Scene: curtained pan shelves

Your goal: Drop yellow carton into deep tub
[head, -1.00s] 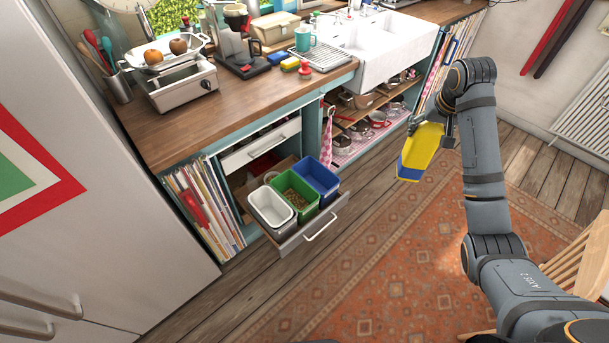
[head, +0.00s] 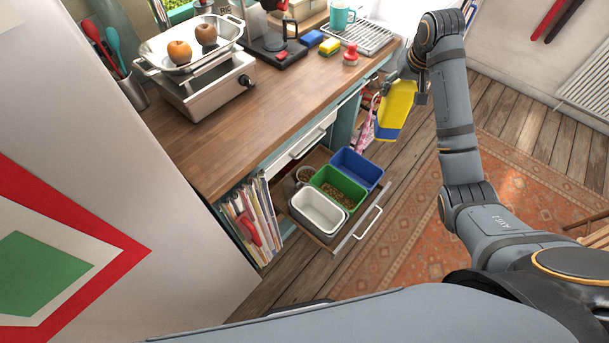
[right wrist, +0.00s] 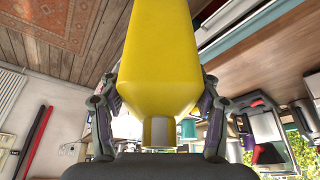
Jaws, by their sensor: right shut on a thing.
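My right gripper (head: 414,85) is shut on the yellow carton (head: 395,105), which has a blue end and hangs in the air, blue end down. An open drawer holds a white tub (head: 318,211), a green tub (head: 341,188) with brownish contents, and a blue tub (head: 357,169). I cannot tell which is deepest. The carton is apart from the tubs, above and right of the blue one in the head view. My left gripper is not in view.
The drawer front (head: 357,228) sticks out over the wooden floor. A small round pot (head: 304,175) stands behind the tubs. The wooden counter (head: 240,130) bears a scale (head: 207,85). A folder rack (head: 250,217) is left of the drawer. The rug (head: 420,230) is clear.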

